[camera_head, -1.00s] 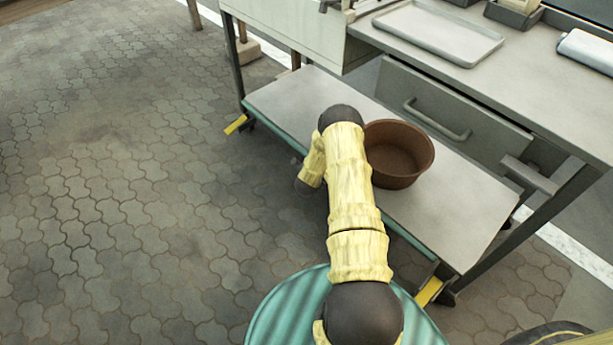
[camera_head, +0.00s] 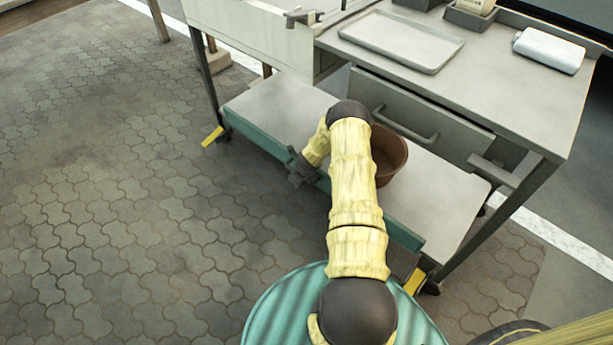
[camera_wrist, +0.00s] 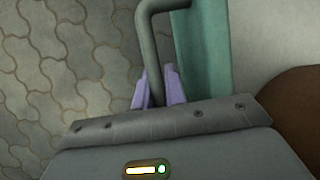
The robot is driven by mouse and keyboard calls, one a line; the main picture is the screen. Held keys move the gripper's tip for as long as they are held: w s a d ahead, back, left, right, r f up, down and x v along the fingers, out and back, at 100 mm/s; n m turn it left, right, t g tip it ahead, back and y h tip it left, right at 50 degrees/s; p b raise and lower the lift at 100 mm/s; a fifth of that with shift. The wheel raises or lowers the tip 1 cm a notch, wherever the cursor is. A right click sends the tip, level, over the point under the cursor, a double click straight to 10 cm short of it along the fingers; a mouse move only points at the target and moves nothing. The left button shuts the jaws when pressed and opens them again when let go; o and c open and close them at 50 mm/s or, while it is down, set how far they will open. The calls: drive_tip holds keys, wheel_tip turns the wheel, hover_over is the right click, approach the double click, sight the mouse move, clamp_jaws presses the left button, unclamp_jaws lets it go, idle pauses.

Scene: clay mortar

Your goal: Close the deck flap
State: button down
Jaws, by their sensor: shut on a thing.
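The deck flap (camera_head: 405,237) is a long teal panel along the front edge of the cart's lower deck (camera_head: 440,205). My arm covers its middle in the head view. In the wrist view the flap (camera_wrist: 205,45) runs beside the pale deck, with a bent grey bar handle (camera_wrist: 150,45) on its outer side. My gripper (camera_wrist: 158,88) is shut on this handle, one purple finger pad on each side of the bar. In the head view my gripper (camera_head: 302,168) is low at the flap's outer side, partly hidden by my arm.
A brown bowl (camera_head: 394,158) stands on the lower deck just right of my arm; it also shows in the wrist view (camera_wrist: 292,125). A drawer (camera_head: 440,115) with a handle is above the deck. A tray (camera_head: 400,38) lies on the worktop. The paving at left is clear.

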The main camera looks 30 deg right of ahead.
drive_tip(key=shift+d, duration=0.15)
idle(0.4)
drive_tip(key=c, duration=1.5)
unclamp_jaws()
drive_tip(key=shift+o, duration=0.2)
